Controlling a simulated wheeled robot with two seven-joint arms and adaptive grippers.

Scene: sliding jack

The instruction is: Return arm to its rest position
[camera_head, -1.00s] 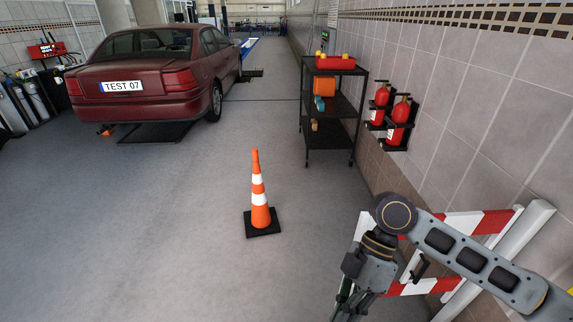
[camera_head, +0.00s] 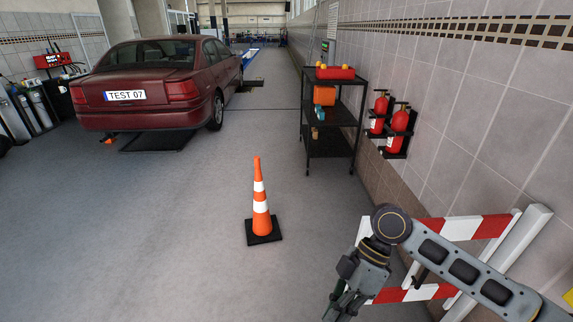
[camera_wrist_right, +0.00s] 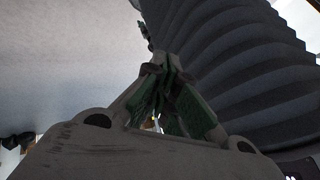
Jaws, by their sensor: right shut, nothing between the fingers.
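My right arm comes in from the lower right of the head view, its elbow bent and its forearm pointing down and slightly left. My right gripper (camera_head: 338,302) hangs near the bottom edge, partly cut off by it. In the right wrist view the green-padded fingers (camera_wrist_right: 163,78) are together and hold nothing. My left gripper is in neither view.
A red and white barrier (camera_head: 476,227) stands behind my right arm. An orange cone (camera_head: 261,207) stands on open floor. A black shelf cart (camera_head: 330,143), fire extinguishers (camera_head: 398,125) and a tiled wall are on the right. A red car (camera_head: 150,80) stands far left.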

